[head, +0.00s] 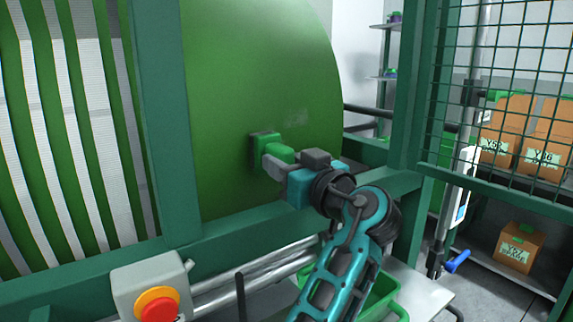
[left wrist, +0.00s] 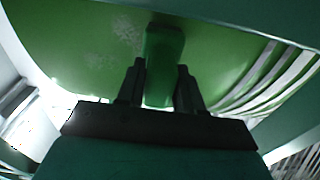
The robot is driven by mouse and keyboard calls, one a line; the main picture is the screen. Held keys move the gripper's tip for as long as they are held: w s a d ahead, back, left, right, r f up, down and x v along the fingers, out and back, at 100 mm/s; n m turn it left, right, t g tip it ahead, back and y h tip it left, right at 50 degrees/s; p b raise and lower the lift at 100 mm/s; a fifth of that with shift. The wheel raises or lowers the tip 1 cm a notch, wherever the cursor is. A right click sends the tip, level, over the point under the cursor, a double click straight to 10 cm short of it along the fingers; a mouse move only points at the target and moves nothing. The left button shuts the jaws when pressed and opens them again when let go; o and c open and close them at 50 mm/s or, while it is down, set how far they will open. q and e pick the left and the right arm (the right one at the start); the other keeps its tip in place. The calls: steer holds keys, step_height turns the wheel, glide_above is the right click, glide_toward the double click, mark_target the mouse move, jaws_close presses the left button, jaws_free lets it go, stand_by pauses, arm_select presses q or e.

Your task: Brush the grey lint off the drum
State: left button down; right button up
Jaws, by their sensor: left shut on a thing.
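The big green drum (head: 255,65) fills the upper middle of the head view, its curved edge at the right. A faint grey lint patch (head: 296,118) shows on it, up and right of the brush; in the left wrist view speckled lint (left wrist: 122,35) lies beside the brush. My left gripper (head: 273,162) is shut on the handle of a green brush (head: 262,143), whose block is at the drum face. I cannot tell whether the bristles touch. The brush also shows between the fingers in the left wrist view (left wrist: 163,60). My right gripper is not in view.
A green frame post (head: 165,120) and lower beam (head: 225,235) stand before the drum. A red stop button (head: 158,303) on a grey box is at lower left. A green bin (head: 375,295) is below my arm. Mesh guard (head: 515,60) and boxes (head: 522,247) are at right.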

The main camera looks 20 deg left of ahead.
arm_select(q)
steer(key=shift+w+a, duration=0.45)
steer(key=shift+a, duration=0.15)
steer(key=shift+d, duration=0.1)
steer(key=shift+w+d+b, duration=0.8)
steer(key=shift+w+d, duration=0.1)
steer(key=shift+w, duration=0.2)
steer(key=w+d, duration=0.6)
steer(key=w, duration=0.2)
steer(key=shift+w+d+r+b, duration=0.15)
steer(key=shift+w+d+b, duration=0.05)
steer(key=shift+w+b, duration=0.15)
steer(key=shift+r, duration=0.1)
